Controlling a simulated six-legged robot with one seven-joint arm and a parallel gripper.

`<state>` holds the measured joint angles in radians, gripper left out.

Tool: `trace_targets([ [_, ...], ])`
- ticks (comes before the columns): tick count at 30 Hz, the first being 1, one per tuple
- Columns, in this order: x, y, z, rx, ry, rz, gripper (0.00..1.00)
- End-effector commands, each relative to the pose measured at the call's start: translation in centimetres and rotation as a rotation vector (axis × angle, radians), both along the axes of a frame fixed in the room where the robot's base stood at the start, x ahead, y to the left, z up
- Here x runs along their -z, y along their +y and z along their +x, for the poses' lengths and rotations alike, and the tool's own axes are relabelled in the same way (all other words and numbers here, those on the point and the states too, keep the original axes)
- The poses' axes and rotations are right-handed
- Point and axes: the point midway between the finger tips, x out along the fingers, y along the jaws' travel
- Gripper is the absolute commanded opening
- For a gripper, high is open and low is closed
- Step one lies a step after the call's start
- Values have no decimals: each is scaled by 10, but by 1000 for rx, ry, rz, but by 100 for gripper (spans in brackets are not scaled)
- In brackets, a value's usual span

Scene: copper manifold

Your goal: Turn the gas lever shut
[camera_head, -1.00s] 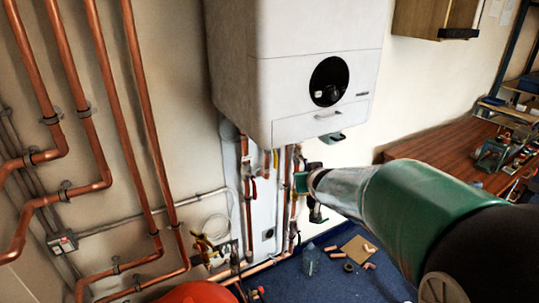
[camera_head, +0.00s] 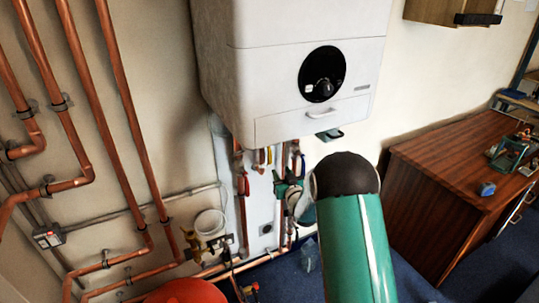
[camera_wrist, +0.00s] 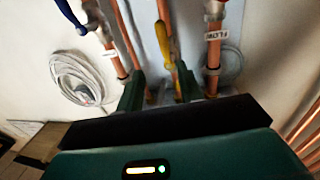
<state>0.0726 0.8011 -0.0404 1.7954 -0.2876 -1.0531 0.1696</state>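A yellow lever (camera_wrist: 162,42), which looks like the gas lever, sits on a copper pipe in the wrist view. It points roughly along the pipe. My gripper (camera_wrist: 160,72) has its two green fingers apart, one on each side of the lever's lower end; I see no clear contact. In the head view my gripper (camera_head: 280,188) is by the pipes under the white boiler (camera_head: 290,70), partly hidden by my arm. A small yellow handle shows there (camera_head: 257,157), but I cannot tell if it is the same lever.
A blue lever (camera_wrist: 72,15) and a pipe labelled FLOW (camera_wrist: 214,50) flank the yellow lever. A coiled pale cable (camera_wrist: 78,80) hangs at the left. A red rounded object (camera_head: 187,291) is low in front. A wooden desk (camera_head: 440,185) stands at the right.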

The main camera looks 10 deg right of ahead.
Motion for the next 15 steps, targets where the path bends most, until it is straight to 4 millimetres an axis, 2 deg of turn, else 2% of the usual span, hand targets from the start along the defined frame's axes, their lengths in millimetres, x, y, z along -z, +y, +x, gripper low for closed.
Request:
trace_targets([
  [15, 0, 21, 89, -7, 1, 0, 37],
])
